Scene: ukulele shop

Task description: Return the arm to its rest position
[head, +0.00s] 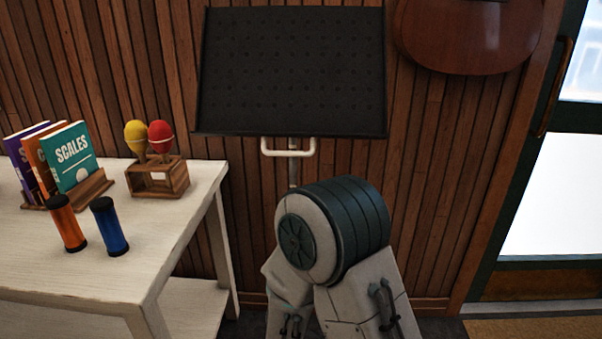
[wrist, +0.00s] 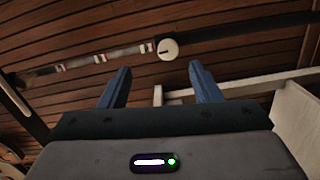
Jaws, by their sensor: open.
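My gripper (wrist: 160,86) shows in the wrist view with its two blue-grey fingers apart and nothing between them. Beyond the fingers are wood-slat wall and a striped bar with a round white end. In the head view my arm is folded, with its large round joint in front of the music stand; my gripper is not visible there.
A white table (head: 150,262) at left holds books (head: 70,158), an orange shaker (head: 66,224), a blue shaker (head: 109,227) and yellow and red maracas (head: 160,136) in a wooden holder (head: 157,180). A black music stand (head: 292,72) is behind my arm. A door (head: 550,200) is at right.

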